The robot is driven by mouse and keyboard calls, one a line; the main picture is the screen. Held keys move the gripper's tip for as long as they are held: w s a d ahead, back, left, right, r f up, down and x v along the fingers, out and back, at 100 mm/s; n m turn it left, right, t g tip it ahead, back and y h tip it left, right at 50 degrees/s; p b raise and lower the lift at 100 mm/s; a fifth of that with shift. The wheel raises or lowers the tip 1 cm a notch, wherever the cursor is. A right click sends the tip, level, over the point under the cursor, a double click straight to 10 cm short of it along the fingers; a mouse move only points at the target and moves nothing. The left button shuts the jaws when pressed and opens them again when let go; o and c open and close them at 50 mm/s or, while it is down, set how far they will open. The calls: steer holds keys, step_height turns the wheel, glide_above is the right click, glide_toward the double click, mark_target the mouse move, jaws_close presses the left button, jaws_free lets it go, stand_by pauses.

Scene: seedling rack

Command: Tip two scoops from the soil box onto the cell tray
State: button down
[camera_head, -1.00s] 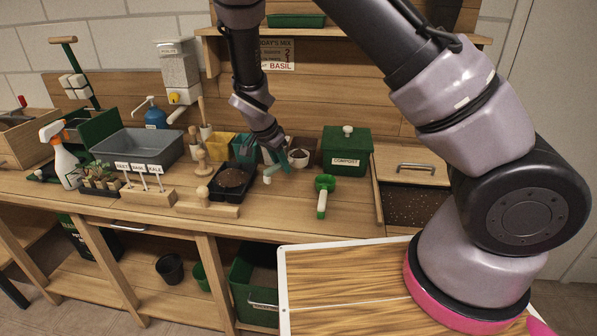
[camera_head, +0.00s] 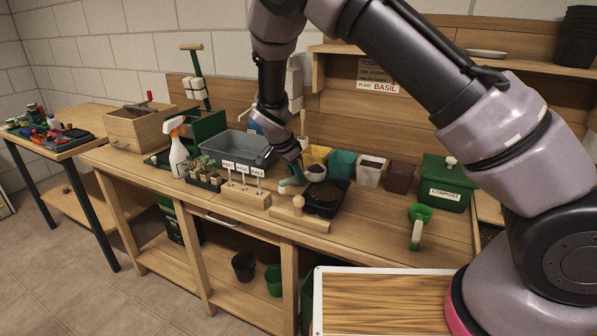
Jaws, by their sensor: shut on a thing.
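My gripper (camera_head: 297,180), with teal fingers, is low over the bench just behind and left of the cell tray. It is shut on what looks like a small pale-rimmed scoop (camera_head: 316,174) with brown soil in it, over the tray's back edge; its handle is mostly hidden by the fingers. The black cell tray (camera_head: 338,205) has a brown soil heap in it. The wooden soil box (camera_head: 488,210) shows only partly at the right, mostly hidden by my arm. A green scoop with a pale handle (camera_head: 418,222) lies on the bench.
Label stakes on a wooden block (camera_head: 246,195) and a wooden board with a knob (camera_head: 297,220) stand close to the tray. Yellow, teal, white and brown pots line up behind. A green compost bin (camera_head: 446,184) is at right. Bare bench lies around the green scoop.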

steer(key=shift+s+d+r+y, duration=0.1)
steer(key=shift+d+r+y, duration=0.1)
steer(key=shift+r+y, duration=0.3)
steer(key=t+y, duration=0.1)
steer(key=m+t+y, duration=0.1)
steer(key=r+m+t+y, duration=0.1)
steer(key=t+y, duration=0.1)
steer(key=shift+s+d, duration=0.1)
steer(key=shift+d, duration=0.2)
steer(key=m+t+y, duration=0.1)
steer(key=d+m+t+y, duration=0.1)
steer(key=t, duration=0.1)
steer(key=shift+s+d+r, duration=0.1)
steer(key=shift+s+r, duration=0.05)
steer(key=shift+r, duration=0.2)
steer(key=shift+s+d+r+m+t+y, duration=0.1)
steer(key=shift+d+m+t+y, duration=0.05)
steer(key=shift+m+t+y, duration=0.4)
steer(key=shift+d+r+m+t+y, duration=0.15)
steer(key=shift+m+t+y, duration=0.15)
steer(key=shift+t, duration=0.35)
